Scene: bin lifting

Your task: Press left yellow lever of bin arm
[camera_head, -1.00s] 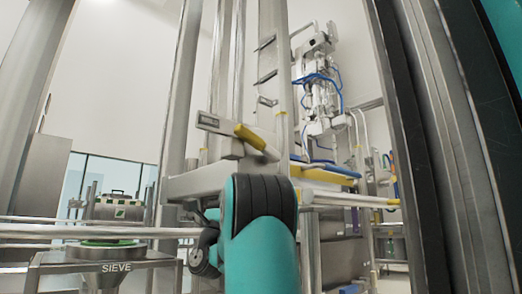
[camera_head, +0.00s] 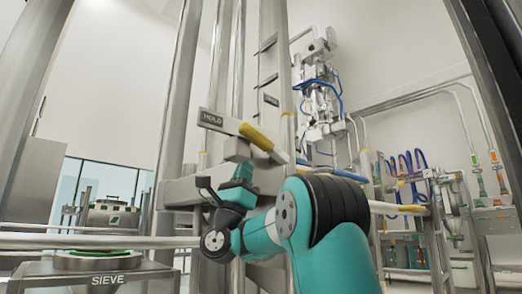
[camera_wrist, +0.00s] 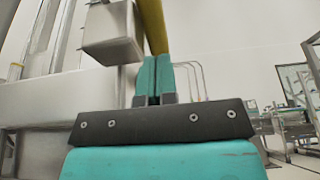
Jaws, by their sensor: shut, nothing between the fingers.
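A yellow lever (camera_head: 257,137) sticks out at an angle beside a grey plate marked HOLD (camera_head: 212,120) on the metal bin arm (camera_head: 180,192). In the wrist view the yellow lever (camera_wrist: 152,25) runs down from the top edge to just above my fingertips, beside a grey block (camera_wrist: 112,32). My gripper (camera_head: 243,170) is below the lever in the head view, with its teal fingers pointing up. In the wrist view my gripper (camera_wrist: 154,62) is shut and empty. Whether the fingertips touch the lever cannot be told.
Tall steel columns (camera_head: 180,90) stand behind the bin arm. A stand marked SIEVE (camera_head: 105,279) is at lower left, with a horizontal rail (camera_head: 90,243) above it. Pipes and blue hoses (camera_head: 405,165) are at the right. Open space shows right of the lever in the wrist view.

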